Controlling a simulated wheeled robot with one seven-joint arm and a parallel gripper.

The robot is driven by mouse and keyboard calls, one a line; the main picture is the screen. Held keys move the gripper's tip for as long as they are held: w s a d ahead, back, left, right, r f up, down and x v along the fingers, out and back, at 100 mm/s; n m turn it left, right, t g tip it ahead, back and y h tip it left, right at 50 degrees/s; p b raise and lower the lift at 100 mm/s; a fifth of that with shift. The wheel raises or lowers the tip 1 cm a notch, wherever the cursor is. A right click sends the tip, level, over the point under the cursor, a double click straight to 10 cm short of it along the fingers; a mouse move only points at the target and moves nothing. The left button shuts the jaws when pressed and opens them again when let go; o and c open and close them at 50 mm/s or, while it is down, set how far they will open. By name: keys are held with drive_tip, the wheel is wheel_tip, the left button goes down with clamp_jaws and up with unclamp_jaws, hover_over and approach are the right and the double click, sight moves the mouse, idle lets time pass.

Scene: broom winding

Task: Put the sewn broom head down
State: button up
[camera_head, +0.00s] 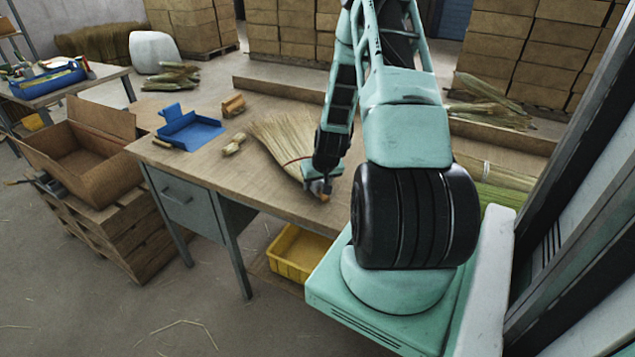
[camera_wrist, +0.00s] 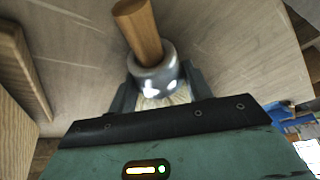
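The sewn broom head (camera_head: 280,135) is a fan of pale straw with a reddish band near its narrow end. It lies at or just above the workbench (camera_head: 225,165); I cannot tell if it touches. My gripper (camera_head: 318,184) is at its narrow end, at the bench's front edge. In the wrist view my gripper (camera_wrist: 160,88) has a finger on each side of the broom head's neck, shut on it. A shiny metal collar (camera_wrist: 155,76) and a short wooden handle stub (camera_wrist: 138,28) point away from me. A little straw shows between the fingers.
A blue dustpan-like tray (camera_head: 190,130), a small wooden block (camera_head: 233,105) and a small straw bundle (camera_head: 234,145) lie left of the broom head. A cardboard box (camera_head: 85,150) stands further left. A yellow bin (camera_head: 297,252) is under the bench. The front left benchtop is bare.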

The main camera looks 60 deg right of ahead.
drive_tip(key=o, duration=0.3)
drive_tip(key=shift+r, duration=0.2)
drive_tip(key=v, duration=1.2)
drive_tip(key=shift+w+a, duration=0.1)
